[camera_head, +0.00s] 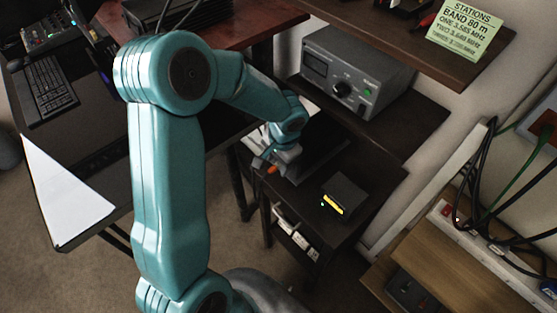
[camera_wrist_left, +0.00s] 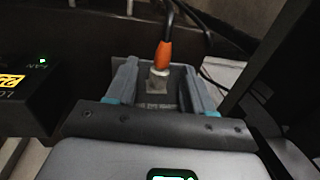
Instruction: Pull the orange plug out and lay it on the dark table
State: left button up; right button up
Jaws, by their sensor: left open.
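The orange plug (camera_head: 272,170) shows small beside my left gripper (camera_head: 265,161) in the head view. In the left wrist view the orange plug (camera_wrist_left: 163,56) stands upright with a black cable from its top and a pale metal part below. My left gripper (camera_wrist_left: 162,88) is open, its two grey fingers on either side of the plug's lower part, with gaps visible. Whether either finger touches it, I cannot tell. What the plug sits in is mostly hidden. The dark table (camera_head: 385,172) lies under and right of the gripper. My right gripper is not in view.
A grey tuner (camera_head: 355,78) stands on a shelf behind. The table's right part is bare.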

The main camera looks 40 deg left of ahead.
pick_arm(q)
grip_shut()
jog(key=shift+s, duration=0.15)
jog(key=shift+s+a+b, duration=0.15)
jog(key=shift+s+b, duration=0.75)
jog(key=shift+s, duration=0.95)
